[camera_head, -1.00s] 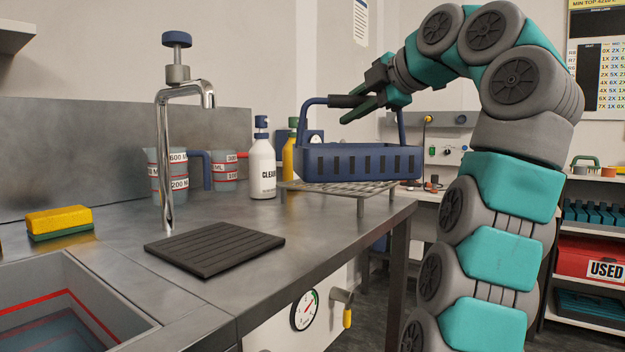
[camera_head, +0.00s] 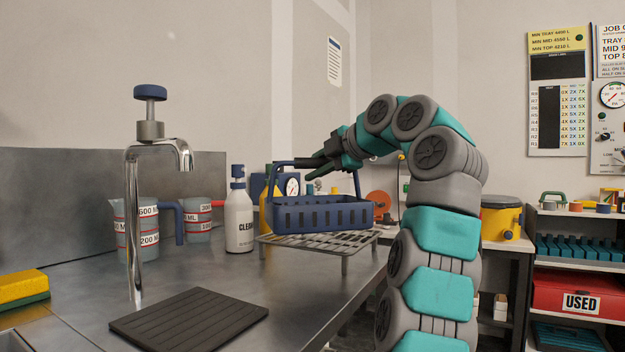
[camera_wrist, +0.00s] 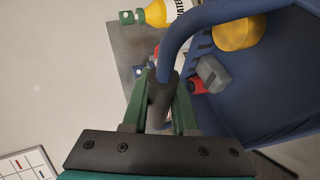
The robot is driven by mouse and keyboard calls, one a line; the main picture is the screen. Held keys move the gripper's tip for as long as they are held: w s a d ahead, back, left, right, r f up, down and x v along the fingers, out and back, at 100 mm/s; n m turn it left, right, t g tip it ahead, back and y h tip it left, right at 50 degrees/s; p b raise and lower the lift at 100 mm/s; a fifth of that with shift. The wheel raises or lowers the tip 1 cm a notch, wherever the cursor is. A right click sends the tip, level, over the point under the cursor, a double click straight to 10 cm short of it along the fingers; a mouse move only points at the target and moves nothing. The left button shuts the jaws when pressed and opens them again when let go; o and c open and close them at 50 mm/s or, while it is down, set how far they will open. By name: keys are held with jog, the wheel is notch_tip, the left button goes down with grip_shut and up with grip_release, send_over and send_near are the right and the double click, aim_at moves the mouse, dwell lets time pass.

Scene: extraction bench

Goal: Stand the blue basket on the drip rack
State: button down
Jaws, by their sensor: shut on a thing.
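The blue basket (camera_head: 322,215) is upright over the drip rack (camera_head: 352,247), a low metal grid on legs at the bench's far right end. Whether its bottom touches the grid or hangs just above it cannot be told. My gripper (camera_head: 312,165) is shut on the dark grip of the basket's raised handle. In the wrist view, my gripper (camera_wrist: 160,105) closes around that grip. The basket (camera_wrist: 275,95) fills the right side there, with a yellow item, a grey block and a small red piece showing inside it. The rack is not clearly seen there.
A white cleaner bottle (camera_head: 239,215) stands just left of the rack, with a yellow bottle (camera_head: 266,212) behind. Measuring jugs (camera_head: 135,232) and a tap (camera_head: 133,200) are further left. A black ribbed mat (camera_head: 188,318) lies in front. Shelves (camera_head: 580,262) stand at right.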

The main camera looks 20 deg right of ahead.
jog(key=w+d+f, duration=0.2)
jog(key=w+f, duration=0.2)
jog(key=w, duration=0.2)
jog(key=shift+w+d+p, duration=0.25)
jog(key=shift+w+p, duration=0.05)
jog(key=shift+w, duration=0.05)
dwell(0.5)
jog(key=c, duration=0.7)
grip_release()
jog(key=shift+f, duration=0.15)
